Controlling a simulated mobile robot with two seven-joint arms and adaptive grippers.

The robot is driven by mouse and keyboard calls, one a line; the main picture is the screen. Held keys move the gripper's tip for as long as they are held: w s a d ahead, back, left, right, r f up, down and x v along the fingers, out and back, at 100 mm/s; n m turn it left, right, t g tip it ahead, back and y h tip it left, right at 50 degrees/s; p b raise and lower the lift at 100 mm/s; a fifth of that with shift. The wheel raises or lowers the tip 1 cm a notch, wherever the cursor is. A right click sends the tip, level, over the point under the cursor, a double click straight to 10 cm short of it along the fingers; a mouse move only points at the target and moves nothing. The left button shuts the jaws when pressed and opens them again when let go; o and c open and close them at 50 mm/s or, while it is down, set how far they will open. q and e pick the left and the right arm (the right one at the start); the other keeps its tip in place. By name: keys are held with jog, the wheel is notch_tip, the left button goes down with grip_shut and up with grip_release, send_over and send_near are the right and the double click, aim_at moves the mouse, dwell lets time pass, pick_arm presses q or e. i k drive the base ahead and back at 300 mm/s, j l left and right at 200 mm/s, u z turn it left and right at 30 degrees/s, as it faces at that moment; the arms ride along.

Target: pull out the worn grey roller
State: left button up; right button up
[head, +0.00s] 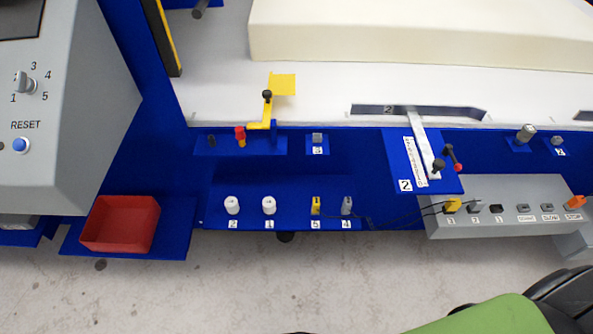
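A short grey cylinder (526,134), which looks like the worn grey roller, stands tilted at the blue front edge of the machine on the right. It is small in the picture, and how it is seated cannot be told. Two white rollers stand on the lower blue shelf, above labels 2 (232,205) and 1 (269,205). Neither of my grippers is in view.
An empty-looking red bin (121,224) sits at lower left. A yellow lever (265,117) and a grey lever (421,140) stand along the front edge. A grey control box (490,215) is below the roller. A green and black shape (490,316) fills the lower right corner.

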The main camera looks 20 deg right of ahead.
aim_at(528, 131)
jog(key=z, duration=2)
jog(key=u, duration=0.4)
jog(key=i+l+u, duration=0.15)
jog(key=l+u, duration=0.15)
jog(key=u, duration=0.15)
jog(key=i+l+u, duration=0.1)
jog(key=l+u, duration=0.65)
jog(key=u, duration=0.15)
jog(key=l+u, duration=0.5)
jog(key=k+l, duration=0.1)
jog(key=l, duration=0.35)
jog(key=k+l+u, duration=0.1)
jog(key=l, duration=0.3)
jog(key=k+l, duration=0.1)
jog(key=l, duration=0.35)
jog(key=k+l+u, duration=0.1)
jog(key=l, duration=0.3)
jog(key=k+l, duration=0.1)
jog(key=l, duration=0.3)
jog(key=k+l+u, duration=0.15)
jog(key=l, duration=0.3)
jog(key=k+l, duration=0.1)
jog(key=l, duration=0.3)
